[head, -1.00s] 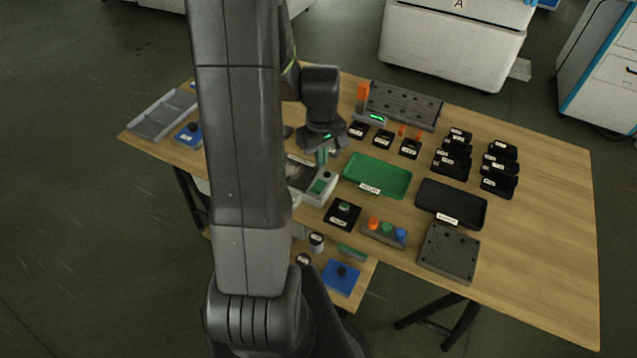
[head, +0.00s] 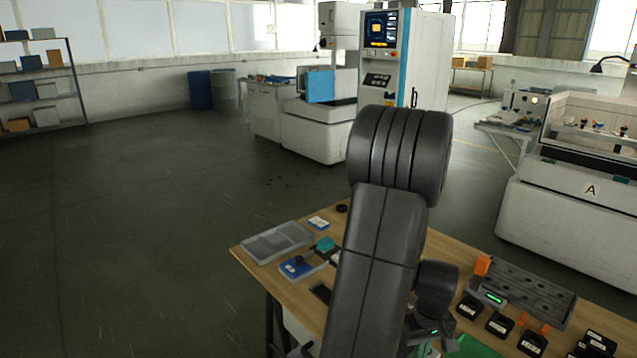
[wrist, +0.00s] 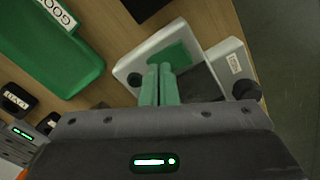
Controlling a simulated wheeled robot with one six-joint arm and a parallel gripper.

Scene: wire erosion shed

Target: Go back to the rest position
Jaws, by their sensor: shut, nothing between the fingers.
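My gripper (wrist: 159,86) has its two green fingers shut together with nothing between them. In the wrist view the fingers are over or in front of a white and grey device with a green pad (wrist: 172,54); I cannot tell whether they touch it. In the head view my arm rises in front of the wooden table (head: 462,258), and only the wrist part shows near the bottom edge; the fingertips are out of that picture.
A green tray labelled GOOD (wrist: 42,50) lies left of the fingers. Machines stand behind; the floor at left is clear.

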